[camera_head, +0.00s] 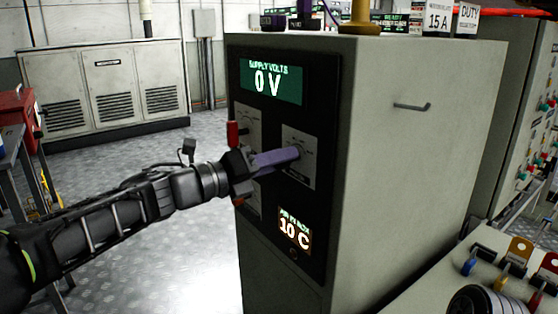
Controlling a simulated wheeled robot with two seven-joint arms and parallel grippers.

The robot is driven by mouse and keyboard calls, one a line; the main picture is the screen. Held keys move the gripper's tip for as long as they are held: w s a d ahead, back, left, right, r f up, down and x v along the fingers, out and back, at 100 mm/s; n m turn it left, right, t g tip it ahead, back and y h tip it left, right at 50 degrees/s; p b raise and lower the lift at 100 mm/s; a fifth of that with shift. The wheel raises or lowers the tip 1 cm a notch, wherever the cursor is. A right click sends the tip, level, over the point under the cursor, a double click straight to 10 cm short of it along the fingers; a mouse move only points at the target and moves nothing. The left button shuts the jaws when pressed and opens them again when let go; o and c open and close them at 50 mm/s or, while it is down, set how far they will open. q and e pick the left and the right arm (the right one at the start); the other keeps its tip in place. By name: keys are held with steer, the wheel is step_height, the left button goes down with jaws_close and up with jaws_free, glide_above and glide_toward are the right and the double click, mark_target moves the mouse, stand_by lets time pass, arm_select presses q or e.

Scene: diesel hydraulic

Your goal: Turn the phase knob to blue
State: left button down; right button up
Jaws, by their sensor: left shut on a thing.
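The grey cabinet's black front panel (315,110) carries two pale dial plates. A purple bar-shaped knob (278,157) sits in front of the right dial plate (301,172). My left gripper (248,163) comes in from the left and is shut on the purple knob at its left end. The gripper covers part of the left dial plate. A red handle (233,133) stands just above the gripper, in front of the left plate. The dial markings are too small to read, so I cannot tell which colour the knob points to. My right gripper is not in view.
A display (272,81) reads "SUPPLY VOLTS 0 V", and a lower one (295,232) reads 10 C. A grey louvred cabinet (105,90) stands behind. A bench (440,290) with coloured connectors is at lower right.

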arm_select(q)
steer(key=c, duration=1.1)
jaws_free()
steer(key=shift+o, duration=0.2)
steer(key=p+v, duration=0.1)
steer(key=v, duration=0.6)
steer(key=shift+s+a, duration=0.25)
steer(key=shift+a, duration=0.05)
